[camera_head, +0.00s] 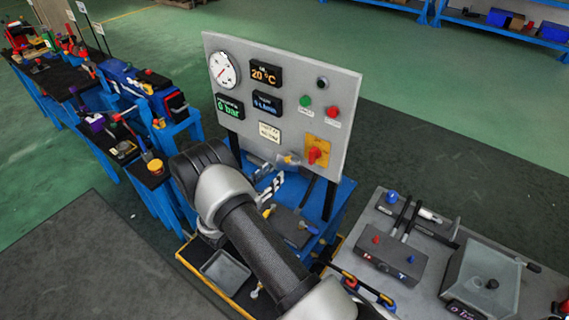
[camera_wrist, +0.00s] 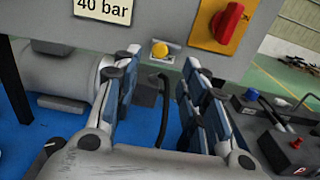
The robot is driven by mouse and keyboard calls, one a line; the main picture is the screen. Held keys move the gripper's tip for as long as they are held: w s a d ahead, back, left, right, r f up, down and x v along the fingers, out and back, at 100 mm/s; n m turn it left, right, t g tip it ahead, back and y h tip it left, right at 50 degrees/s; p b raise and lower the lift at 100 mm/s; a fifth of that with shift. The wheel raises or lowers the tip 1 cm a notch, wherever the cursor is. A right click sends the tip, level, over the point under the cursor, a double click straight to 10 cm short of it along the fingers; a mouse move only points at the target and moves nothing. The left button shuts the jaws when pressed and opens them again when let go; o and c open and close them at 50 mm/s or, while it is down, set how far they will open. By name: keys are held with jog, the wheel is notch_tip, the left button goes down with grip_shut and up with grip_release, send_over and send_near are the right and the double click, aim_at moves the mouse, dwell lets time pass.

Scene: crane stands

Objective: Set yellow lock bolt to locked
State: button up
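The yellow lock bolt (camera_wrist: 159,50) shows as a round yellow knob on a small pale plate at the lower edge of the grey panel (camera_wrist: 160,12) in the wrist view. My gripper (camera_wrist: 158,66) is open, with one finger on each side of the knob in the picture. The fingers look apart from the knob; how far they are in depth from it is hard to tell. A red rotary switch (camera_wrist: 228,22) on an orange plate sits right of the bolt.
The panel carries a round gauge (camera_head: 224,70), displays and green and red buttons. A grey cylinder (camera_wrist: 62,82) lies left of my gripper. A dark cable hangs below the bolt. A grey bench (camera_head: 425,285) with a valve block stands right.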

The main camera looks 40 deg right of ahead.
aim_at(286, 161)
jog(key=x, duration=0.8)
jog(key=shift+b, duration=0.3)
grip_shut()
dwell(0.3)
